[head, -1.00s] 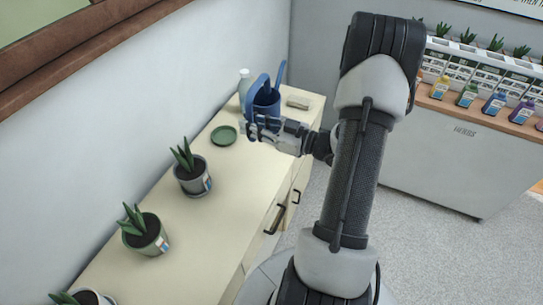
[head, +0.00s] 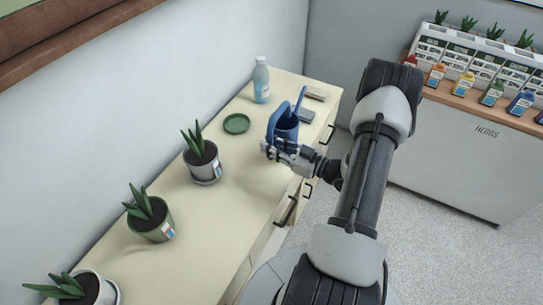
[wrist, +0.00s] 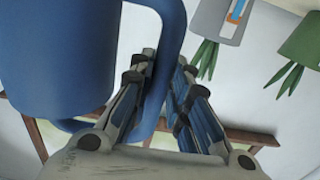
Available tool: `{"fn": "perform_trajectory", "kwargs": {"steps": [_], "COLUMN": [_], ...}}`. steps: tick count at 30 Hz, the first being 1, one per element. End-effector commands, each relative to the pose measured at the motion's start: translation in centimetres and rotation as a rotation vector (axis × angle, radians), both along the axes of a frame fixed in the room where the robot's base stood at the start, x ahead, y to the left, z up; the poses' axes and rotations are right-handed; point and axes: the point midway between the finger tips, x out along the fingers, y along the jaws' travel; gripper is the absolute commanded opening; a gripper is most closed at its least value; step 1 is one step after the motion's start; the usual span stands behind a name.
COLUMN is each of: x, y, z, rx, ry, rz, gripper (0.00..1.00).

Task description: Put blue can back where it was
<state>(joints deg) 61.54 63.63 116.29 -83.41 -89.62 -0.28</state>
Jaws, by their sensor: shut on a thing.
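The blue can (head: 287,125) is a watering can with a handle and a long spout. In the head view it is near the far end of the cream cabinet, above or at its top; I cannot tell if it touches. My gripper (head: 268,149) is at its near side. In the wrist view the blue can (wrist: 60,60) fills the left side, and my gripper's fingers (wrist: 165,62) are on either side of its handle, shut on it.
The top between saucer and plants is clear. A herb stand (head: 455,150) stands right.

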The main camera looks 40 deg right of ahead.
Motion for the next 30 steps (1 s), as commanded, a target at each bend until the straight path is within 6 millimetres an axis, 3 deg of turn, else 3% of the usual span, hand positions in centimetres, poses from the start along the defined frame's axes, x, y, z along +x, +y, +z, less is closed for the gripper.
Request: {"fn": "perform_trajectory", "kwargs": {"steps": [9,21,22,30], "x": [0.0,0.0,0.0,0.0], "y": [0.0,0.0,0.0,0.0], "z": [-4.0,-4.4,-4.4,-4.3], "rx": [-0.001,-0.001,0.001,0.001], "ry": [-0.004,-0.004,0.000,0.000], "rz": [0.000,0.000,0.000,0.000], "gripper": [0.00,0.00,0.19,0.37]}}
